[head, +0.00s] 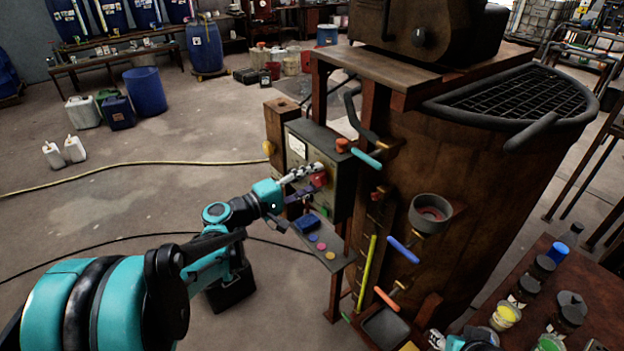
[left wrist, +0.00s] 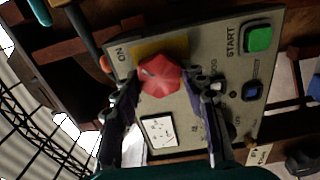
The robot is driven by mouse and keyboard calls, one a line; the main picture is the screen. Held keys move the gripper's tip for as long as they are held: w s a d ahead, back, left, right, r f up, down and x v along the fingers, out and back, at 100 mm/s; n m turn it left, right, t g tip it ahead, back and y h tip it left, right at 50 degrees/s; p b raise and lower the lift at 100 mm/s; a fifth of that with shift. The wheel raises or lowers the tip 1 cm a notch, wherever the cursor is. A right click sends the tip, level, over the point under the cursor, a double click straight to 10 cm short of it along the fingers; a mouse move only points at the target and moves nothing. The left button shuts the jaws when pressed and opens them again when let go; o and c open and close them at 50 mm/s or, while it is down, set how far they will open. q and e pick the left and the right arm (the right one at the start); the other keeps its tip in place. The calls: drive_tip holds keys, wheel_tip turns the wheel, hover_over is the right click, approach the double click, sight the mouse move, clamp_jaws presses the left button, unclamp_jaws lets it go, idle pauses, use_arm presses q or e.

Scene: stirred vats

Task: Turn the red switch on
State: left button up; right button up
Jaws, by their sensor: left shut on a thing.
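The red switch (left wrist: 162,76) is a faceted red knob on a grey control panel (left wrist: 205,130), beside the word ON in the left wrist view. In the head view the red switch (head: 319,179) shows partly behind my fingers. My left gripper (head: 312,181) reaches the panel from the left. In the left wrist view its two fingers (left wrist: 160,88) stand on either side of the knob, shut on it. A small piece of what looks like my right gripper (head: 452,342) shows at the bottom edge; its fingers cannot be made out.
The panel also carries a green START button (left wrist: 258,39) and a blue button (left wrist: 252,90). A large brown vat (head: 455,170) stands right of the panel, with coloured handles on its side. A small shelf (head: 325,255) sits below the panel. Floor at left is open, crossed by hoses.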

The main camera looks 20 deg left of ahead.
idle(0.3)
use_arm(q)
drive_tip(key=o, duration=1.2)
drive_tip(key=shift+c, duration=0.2)
drive_tip(key=v, duration=1.2)
